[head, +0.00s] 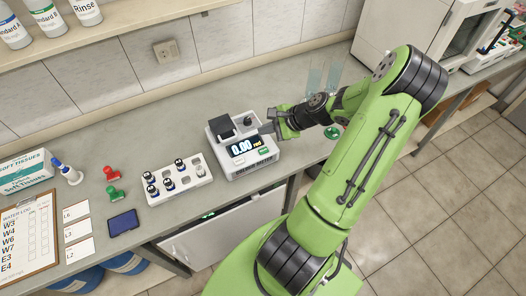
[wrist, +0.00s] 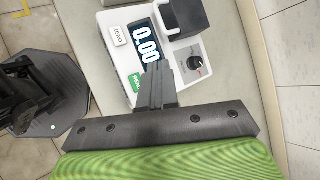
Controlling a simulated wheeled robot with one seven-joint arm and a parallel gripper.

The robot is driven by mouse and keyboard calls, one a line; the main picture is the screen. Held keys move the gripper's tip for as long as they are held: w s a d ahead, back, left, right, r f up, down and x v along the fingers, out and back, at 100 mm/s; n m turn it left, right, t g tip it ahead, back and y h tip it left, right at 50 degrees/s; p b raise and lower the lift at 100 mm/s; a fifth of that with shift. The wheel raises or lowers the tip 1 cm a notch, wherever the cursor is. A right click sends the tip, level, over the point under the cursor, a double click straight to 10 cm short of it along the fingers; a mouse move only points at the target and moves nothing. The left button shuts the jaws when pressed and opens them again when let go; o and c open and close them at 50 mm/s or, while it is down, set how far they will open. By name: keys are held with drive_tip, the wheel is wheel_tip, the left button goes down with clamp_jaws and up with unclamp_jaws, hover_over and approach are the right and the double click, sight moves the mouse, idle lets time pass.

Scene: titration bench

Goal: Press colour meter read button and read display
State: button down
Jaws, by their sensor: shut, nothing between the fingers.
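The colour meter (head: 240,146) is a white box on the bench, with a black lid block (head: 223,127) at its back left. The display (wrist: 147,43) also reads 0.00 in the wrist view. The green READ button (head: 265,151) is on the front; in the wrist view the green button (wrist: 136,81) sits just beside my fingers. My gripper (head: 270,128) is shut and empty, with its fingertips (wrist: 166,64) over the meter. I cannot tell whether they touch it.
A white vial rack (head: 180,184) with several dark-capped vials stands left of the meter. A white ZERO button (wrist: 117,36) and black knob (wrist: 194,62) are close to my fingers. Clear glass cylinders (head: 314,78) stand behind my gripper. The bench's front edge is close.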

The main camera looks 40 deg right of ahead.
sight(266, 151)
wheel_tip(266, 151, down, 7)
drive_tip(key=b, duration=0.5)
drive_tip(key=shift+f, duration=0.15)
idle(1.5)
drive_tip(key=shift+f, duration=0.3)
drive_tip(key=shift+f+b, duration=0.35)
drive_tip(key=shift+f, duration=0.15)
idle(0.5)
drive_tip(key=shift+r, duration=0.2)
drive_tip(key=shift+r+p, duration=0.75)
drive_tip(key=shift+p, duration=0.15)
wheel_tip(266, 151, up, 5)
drive_tip(key=p, duration=0.5)
drive_tip(key=shift+r, duration=0.15)
